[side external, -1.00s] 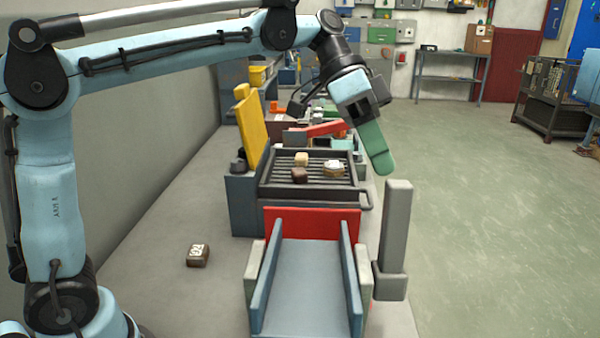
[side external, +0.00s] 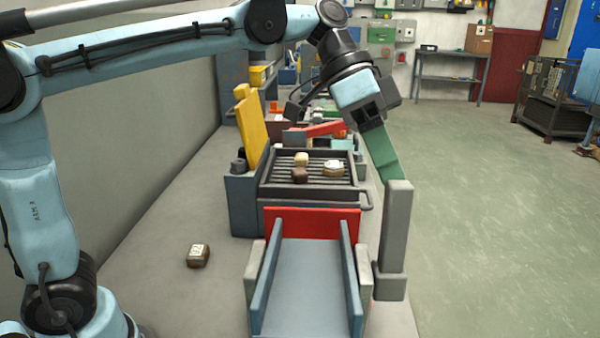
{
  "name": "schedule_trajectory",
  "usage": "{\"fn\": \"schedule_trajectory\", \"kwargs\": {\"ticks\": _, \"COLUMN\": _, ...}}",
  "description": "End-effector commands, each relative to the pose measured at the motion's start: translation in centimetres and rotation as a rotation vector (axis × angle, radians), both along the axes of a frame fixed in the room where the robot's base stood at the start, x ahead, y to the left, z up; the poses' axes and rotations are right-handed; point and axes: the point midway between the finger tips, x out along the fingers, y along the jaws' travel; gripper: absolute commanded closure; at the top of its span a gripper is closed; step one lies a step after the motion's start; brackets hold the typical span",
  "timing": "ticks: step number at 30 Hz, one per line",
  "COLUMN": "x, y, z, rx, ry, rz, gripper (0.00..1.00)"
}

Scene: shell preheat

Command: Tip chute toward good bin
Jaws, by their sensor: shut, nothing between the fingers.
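The chute (side external: 305,290) is a blue-grey channel with raised side walls in the front middle, between two pale side supports. A red plate (side external: 312,223) stands across its far end. An upright grey post (side external: 397,225) on a small block stands at the chute's right side. My gripper (side external: 393,178), with green fingers, is shut and empty. Its fingertips point down at the top of the post, which hides their ends; I cannot tell whether they touch. No bin can be made out as the good bin.
A dark grill rack (side external: 312,197) behind the red plate carries several small blocks. A yellow upright panel (side external: 249,130) stands at its left. A brown block with a pale top (side external: 198,256) lies alone on the grey bench. The floor at right is open.

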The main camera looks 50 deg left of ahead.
Motion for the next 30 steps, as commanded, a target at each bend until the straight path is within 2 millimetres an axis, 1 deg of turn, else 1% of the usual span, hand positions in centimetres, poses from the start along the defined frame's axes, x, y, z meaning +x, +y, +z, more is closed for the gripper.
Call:
{"fn": "schedule_trajectory", "kwargs": {"ticks": 5, "x": -1.2, "y": -1.1, "z": 0.6, "rx": 0.063, "ry": -0.064, "rz": -0.007, "gripper": 1.0}}
{"fn": "schedule_trajectory", "kwargs": {"ticks": 14, "x": -3.8, "y": -3.8, "z": 1.2, "rx": 0.239, "ry": -0.244, "rz": -0.013, "gripper": 1.0}}
{"fn": "schedule_trajectory", "kwargs": {"ticks": 24, "x": -6.5, "y": -6.5, "z": 0.9, "rx": 0.428, "ry": -0.434, "rz": -0.01, "gripper": 1.0}}
{"fn": "schedule_trajectory", "kwargs": {"ticks": 27, "x": -7.0, "y": -7.0, "z": 0.7, "rx": 0.464, "ry": -0.469, "rz": -0.007, "gripper": 1.0}}
{"fn": "schedule_trajectory", "kwargs": {"ticks": 30, "x": -7.4, "y": -7.4, "z": 0.5, "rx": 0.461, "ry": -0.463, "rz": -0.003, "gripper": 1.0}}
